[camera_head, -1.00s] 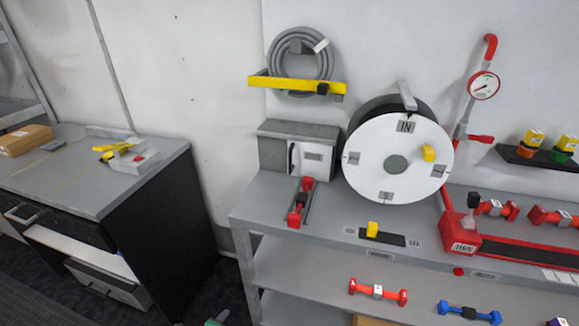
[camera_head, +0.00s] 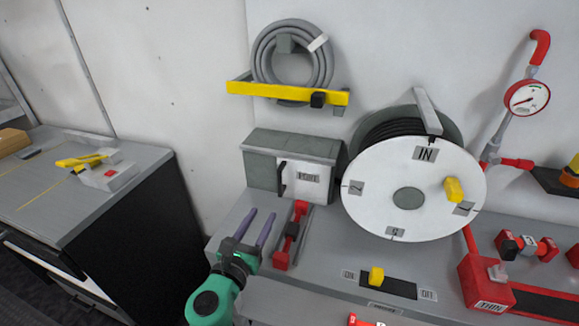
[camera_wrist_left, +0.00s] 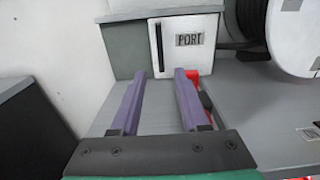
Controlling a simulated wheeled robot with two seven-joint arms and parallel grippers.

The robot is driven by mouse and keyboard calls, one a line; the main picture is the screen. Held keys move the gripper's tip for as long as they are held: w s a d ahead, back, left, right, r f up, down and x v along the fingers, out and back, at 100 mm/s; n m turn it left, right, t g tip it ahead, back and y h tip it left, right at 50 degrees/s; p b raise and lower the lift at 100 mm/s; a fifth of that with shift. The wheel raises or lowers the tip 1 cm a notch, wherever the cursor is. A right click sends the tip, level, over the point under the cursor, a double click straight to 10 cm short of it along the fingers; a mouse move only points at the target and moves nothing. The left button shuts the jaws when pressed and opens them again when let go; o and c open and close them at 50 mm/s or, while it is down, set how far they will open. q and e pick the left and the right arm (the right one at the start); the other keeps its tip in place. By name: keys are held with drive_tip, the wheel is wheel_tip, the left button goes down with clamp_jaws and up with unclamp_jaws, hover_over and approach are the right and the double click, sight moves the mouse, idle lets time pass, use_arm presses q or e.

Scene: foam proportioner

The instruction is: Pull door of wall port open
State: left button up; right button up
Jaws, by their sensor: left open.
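The wall port (camera_head: 263,173) is a grey box at the back of the bench, below the hose. Its white door (camera_head: 308,182) carries a PORT label and a dark upright handle (camera_head: 282,178) near its left edge. The door looks shut. The door (camera_wrist_left: 190,48) and handle (camera_wrist_left: 159,47) also show in the left wrist view. My left gripper (camera_head: 257,219) is open and empty, in front of and below the port; its purple fingers (camera_wrist_left: 157,88) point toward the box, apart from the handle. My right gripper is not in view.
A red coupling (camera_head: 290,236) lies on the bench right of my left gripper. A large white reel (camera_head: 380,170) stands right of the port. The yellow bracket (camera_head: 285,92) with a coiled hose is above. A black cabinet (camera_head: 125,225) stands at left.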

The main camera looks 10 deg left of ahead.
use_arm(q)
drive_tip(key=shift+w+d+r, duration=0.1)
drive_tip(key=shift+w+r, duration=0.05)
drive_tip(key=shift+w, duration=0.3)
drive_tip(key=p, duration=0.2)
approach(279, 182)
drive_tip(key=w, duration=1)
drive_tip(key=shift+w+d+b, duration=0.25)
drive_tip(key=shift+d+b, duration=0.15)
clamp_jaws()
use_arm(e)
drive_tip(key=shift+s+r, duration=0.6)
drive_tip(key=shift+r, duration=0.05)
